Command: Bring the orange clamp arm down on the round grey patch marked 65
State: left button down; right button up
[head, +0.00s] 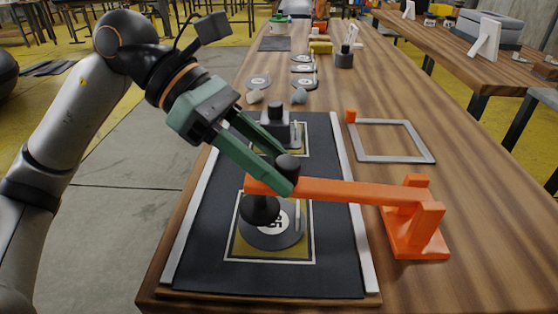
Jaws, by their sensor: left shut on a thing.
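The orange clamp arm (345,192) lies about level, reaching left from its orange stand (415,236) over the black mat (215,282). The round grey patch (270,242) lies on a yellow square (297,250) with a white outline. Its white label is partly hidden, so its number shows only in part. A black rounded pad (259,209) under the arm's free end covers the patch's upper left; I cannot tell if it touches. My right gripper is out of view.
A second station with a black block (276,113) stands farther back on the mat. A grey square frame (392,158) lies to the right. Several round patches (305,82) lie farther back. The table to the right of the stand is clear.

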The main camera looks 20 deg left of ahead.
pick_arm(q)
jog(key=shift+w+a, duration=0.15)
jog(key=c, duration=0.5)
grip_release()
jog(key=p+v, duration=0.3)
jog(key=v, duration=0.9)
jog(key=shift+w+a+r+p, duration=0.1)
jog(key=shift+w+r+p, duration=0.1)
jog(key=shift+p, duration=0.1)
